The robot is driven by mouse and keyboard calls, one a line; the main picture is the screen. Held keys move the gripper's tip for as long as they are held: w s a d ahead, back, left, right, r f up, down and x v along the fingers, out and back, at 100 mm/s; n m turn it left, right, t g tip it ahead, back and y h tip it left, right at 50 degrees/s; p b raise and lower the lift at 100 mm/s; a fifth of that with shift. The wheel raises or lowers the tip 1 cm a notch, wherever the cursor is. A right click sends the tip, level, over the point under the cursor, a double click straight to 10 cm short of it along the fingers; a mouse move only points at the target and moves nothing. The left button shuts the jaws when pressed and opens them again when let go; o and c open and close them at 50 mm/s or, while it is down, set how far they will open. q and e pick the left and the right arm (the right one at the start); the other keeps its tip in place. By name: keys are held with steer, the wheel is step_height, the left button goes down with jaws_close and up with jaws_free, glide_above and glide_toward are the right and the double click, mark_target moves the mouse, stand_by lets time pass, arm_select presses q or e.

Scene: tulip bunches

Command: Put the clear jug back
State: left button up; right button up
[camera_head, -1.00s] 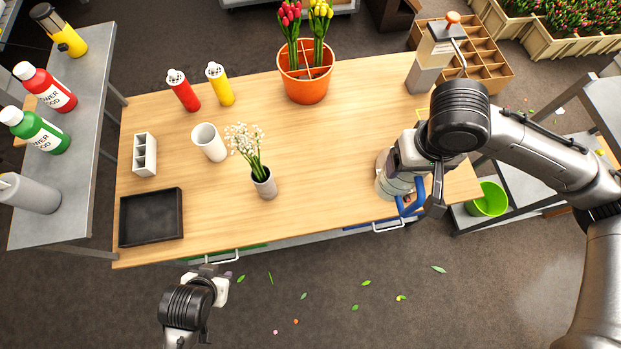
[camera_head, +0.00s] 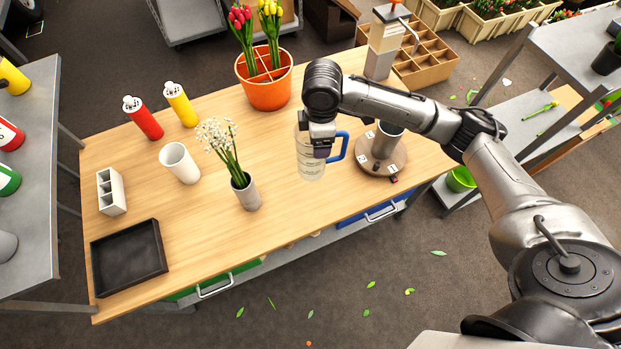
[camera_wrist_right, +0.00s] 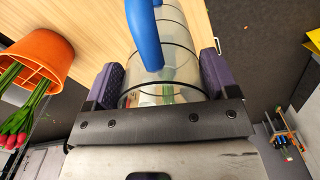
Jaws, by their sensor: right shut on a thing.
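The clear jug (camera_head: 309,158) has dark rings and a blue handle (camera_head: 341,146). It is over the middle right of the wooden table in the head view. My right gripper (camera_head: 322,141) is shut on the jug. In the right wrist view the jug (camera_wrist_right: 178,62) sits between the two dark finger pads of my right gripper (camera_wrist_right: 160,82), with its blue handle toward the camera. Whether the jug touches the table is hard to tell. My left gripper is out of the head view.
A round wooden stand (camera_head: 398,160) with a grey cup (camera_head: 386,139) is right of the jug. A vase of white flowers (camera_head: 248,192) stands to its left, an orange tulip pot (camera_head: 266,90) behind. A black tray (camera_head: 127,258) lies front left. The table's front middle is clear.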

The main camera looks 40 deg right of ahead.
steer(key=d+f+n+b, duration=0.5)
steer(key=d+f+n, duration=0.3)
steer(key=d+f, duration=0.5)
steer(key=w+a+f+b, duration=0.1)
steer(key=w+a+f, duration=0.4)
steer(key=w+f, duration=0.5)
step_height(320, 180, down, 2)
steer(key=shift+w+f, duration=0.1)
steer(key=shift+w, duration=0.1)
steer(key=shift+a, duration=0.1)
steer(key=shift+f, duration=0.1)
